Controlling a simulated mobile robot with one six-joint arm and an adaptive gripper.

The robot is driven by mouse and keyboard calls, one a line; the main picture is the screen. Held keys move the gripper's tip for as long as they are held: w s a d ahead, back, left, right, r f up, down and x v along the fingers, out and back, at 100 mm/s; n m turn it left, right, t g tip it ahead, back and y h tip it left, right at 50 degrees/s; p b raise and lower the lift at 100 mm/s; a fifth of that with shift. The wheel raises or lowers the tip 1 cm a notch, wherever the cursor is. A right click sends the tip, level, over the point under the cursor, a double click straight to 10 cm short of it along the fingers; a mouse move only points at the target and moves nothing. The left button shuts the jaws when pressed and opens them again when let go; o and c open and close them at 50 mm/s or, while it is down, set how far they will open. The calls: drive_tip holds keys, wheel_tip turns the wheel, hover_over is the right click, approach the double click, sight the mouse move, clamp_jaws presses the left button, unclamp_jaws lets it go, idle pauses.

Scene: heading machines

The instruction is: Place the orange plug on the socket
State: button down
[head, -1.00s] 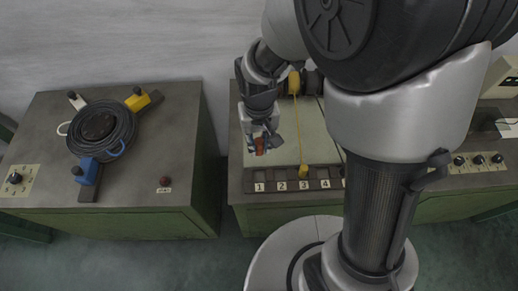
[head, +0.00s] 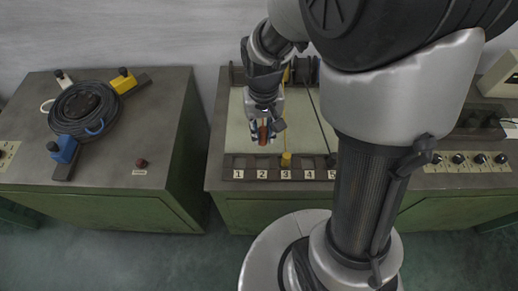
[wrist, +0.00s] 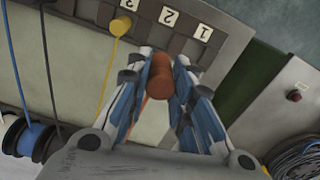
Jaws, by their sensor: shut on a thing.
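The orange plug (head: 263,135) is held upright between the fingers of my gripper (head: 264,126). In the wrist view the orange plug (wrist: 160,76) sits between the two blue-and-grey fingers of my gripper (wrist: 160,85), which touch its sides. The dark row of sockets (head: 249,161) lies along the front of the pale panel, above the number labels. It also shows in the wrist view (wrist: 150,38). My gripper is above the panel, behind the socket row, roughly in line with label 2 (head: 262,174). The plug appears apart from the sockets.
A yellow plug (head: 286,160) with a yellow cord stands at socket 3. A black cord (head: 318,115) crosses the panel to its right. Cable reels (wrist: 25,135) stand at the panel's back. On the left cabinet lies a coiled black cable (head: 85,108) with coloured blocks.

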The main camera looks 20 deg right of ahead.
wheel_tip(320, 180, down, 13)
drive_tip(key=b, duration=0.4)
drive_tip(key=shift+f, duration=0.2)
drive_tip(key=shift+f, duration=0.1)
drive_tip(key=c, duration=1.4)
unclamp_jaws()
wheel_tip(320, 180, up, 13)
drive_tip(key=p, duration=0.4)
drive_tip(key=shift+f, duration=0.1)
drive_tip(key=s+r+t, duration=0.1)
drive_tip(key=s+r, duration=0.4)
drive_tip(key=s+r+n+t, duration=0.1)
drive_tip(key=s+r+t, duration=0.1)
drive_tip(key=s+r, duration=0.3)
drive_tip(key=s+r+t, duration=0.1)
drive_tip(key=s+r, duration=0.4)
drive_tip(key=r, duration=0.2)
drive_tip(key=shift+r+n+t, duration=0.1)
drive_tip(key=shift+n+t, duration=0.2)
drive_tip(key=shift+n, duration=0.1)
